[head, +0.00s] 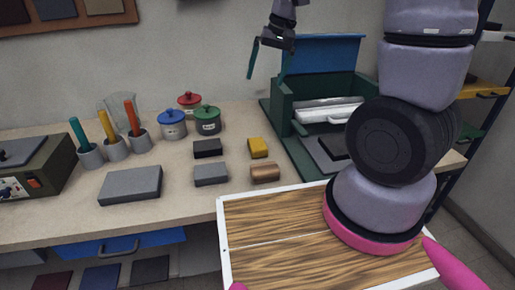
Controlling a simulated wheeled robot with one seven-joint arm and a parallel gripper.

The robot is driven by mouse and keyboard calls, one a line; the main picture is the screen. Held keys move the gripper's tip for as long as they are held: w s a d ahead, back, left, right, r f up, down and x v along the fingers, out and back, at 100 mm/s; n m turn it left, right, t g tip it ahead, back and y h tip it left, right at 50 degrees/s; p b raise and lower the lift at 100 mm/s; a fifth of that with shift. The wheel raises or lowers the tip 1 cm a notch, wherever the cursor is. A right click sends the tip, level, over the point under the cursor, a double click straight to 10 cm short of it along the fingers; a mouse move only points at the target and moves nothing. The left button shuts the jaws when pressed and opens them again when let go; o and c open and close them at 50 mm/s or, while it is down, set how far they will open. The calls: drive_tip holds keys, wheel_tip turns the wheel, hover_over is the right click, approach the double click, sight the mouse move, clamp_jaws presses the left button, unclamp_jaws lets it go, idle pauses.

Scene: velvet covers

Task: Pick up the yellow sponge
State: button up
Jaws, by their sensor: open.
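The yellow sponge (258,148) is a small yellow block lying on the beige worktop, right of the middle of the free area. My gripper (252,60) hangs in the air above and behind the sponge, near the top of the head view. It is open and empty, apart from the sponge.
Lidded pots (207,121) stand behind to the left. An open green box (285,105) stands to the right. A larger grey slab (131,185) lies left.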

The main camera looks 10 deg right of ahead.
wheel_tip(320, 180, down, 11)
drive_tip(key=w+a+n+g+h, duration=0.1)
drive_tip(key=w+a+h, duration=0.1)
drive_tip(key=n, duration=0.1)
hover_over(258, 143)
drive_tip(key=shift+g+h, duration=0.3)
drive_tip(key=shift+g, duration=0.1)
wheel_tip(258, 143, down, 9)
drive_tip(key=shift+a+f, duration=0.1)
drive_tip(key=shift+f, duration=3.15)
drive_tip(key=c, duration=1.3)
drive_tip(key=shift+o, duration=0.2)
wheel_tip(258, 143, up, 10)
drive_tip(key=shift+r, duration=0.1)
drive_tip(key=o, duration=0.6)
drive_tip(key=c, duration=0.5)
